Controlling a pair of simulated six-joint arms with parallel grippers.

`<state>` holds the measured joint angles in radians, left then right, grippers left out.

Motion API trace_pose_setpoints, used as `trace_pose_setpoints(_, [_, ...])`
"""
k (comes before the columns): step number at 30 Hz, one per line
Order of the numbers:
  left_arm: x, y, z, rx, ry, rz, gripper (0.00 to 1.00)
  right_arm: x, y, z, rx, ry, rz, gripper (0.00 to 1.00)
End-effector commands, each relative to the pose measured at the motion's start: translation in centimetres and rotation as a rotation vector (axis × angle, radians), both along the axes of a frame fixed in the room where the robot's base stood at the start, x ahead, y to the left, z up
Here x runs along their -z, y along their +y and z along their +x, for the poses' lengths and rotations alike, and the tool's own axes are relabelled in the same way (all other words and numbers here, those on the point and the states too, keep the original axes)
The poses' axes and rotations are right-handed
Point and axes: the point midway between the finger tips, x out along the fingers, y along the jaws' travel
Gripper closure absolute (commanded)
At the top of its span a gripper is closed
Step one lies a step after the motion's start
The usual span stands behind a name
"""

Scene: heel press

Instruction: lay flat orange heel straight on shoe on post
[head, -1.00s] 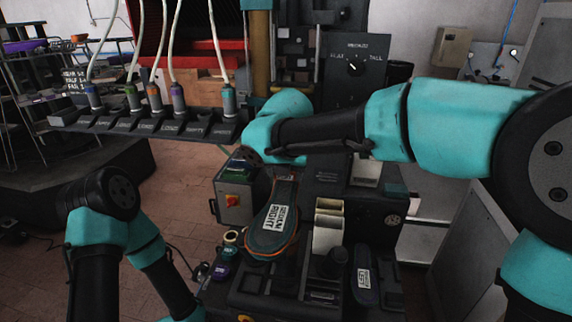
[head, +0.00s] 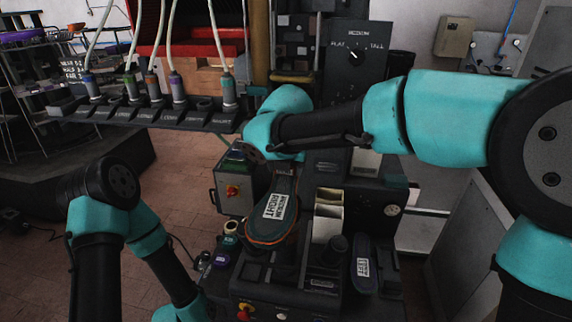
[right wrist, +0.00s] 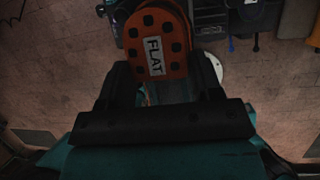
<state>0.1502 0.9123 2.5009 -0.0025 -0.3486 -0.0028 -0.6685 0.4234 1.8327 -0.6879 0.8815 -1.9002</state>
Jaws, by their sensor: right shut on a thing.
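The orange heel (right wrist: 158,70), labelled FLAT and dotted with dark round spots, is between the fingers of my right gripper (right wrist: 162,82) in the right wrist view. The gripper is shut on it. In the head view my right arm hides the heel and the gripper. The dark teal shoe (head: 262,232) lies sole up on the post, with an orange edge and a label reading MEDIUM RIGHT. Its far end runs up toward my right wrist. The gap between heel and shoe cannot be told. My left arm is at lower left, its gripper outside the picture.
A second dark sole (head: 362,268) stands to the right of cream bins (head: 327,222). A grey box with a red switch (head: 232,190) is left of the shoe. A rack with several coloured tools (head: 150,115) stands at back left. A dial panel (head: 356,60) is behind.

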Motion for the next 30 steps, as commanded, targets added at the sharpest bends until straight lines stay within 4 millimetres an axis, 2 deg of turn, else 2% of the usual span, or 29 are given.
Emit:
trace_pose_setpoints(17, [0.00, 0.00, 0.00, 0.000, 0.000, 0.000, 0.58, 0.69, -0.02, 0.01, 0.000, 0.000, -0.001, 0.65])
trace_pose_setpoints(18, [0.00, 0.00, 0.00, 0.000, 0.000, 0.000, 0.58, 0.66, -0.02, 0.00, 0.000, 0.000, -0.001, 0.37])
trace_pose_setpoints(26, [0.00, 0.00, 0.00, 0.000, 0.000, 0.000, 0.58, 0.66, -0.01, 0.01, 0.000, 0.000, 0.000, 0.12])
trace_pose_setpoints(30, [0.00, 0.00, 0.00, 0.000, 0.000, 0.000, 0.58, 0.65, -0.01, 0.01, 0.000, 0.000, 0.000, 0.11])
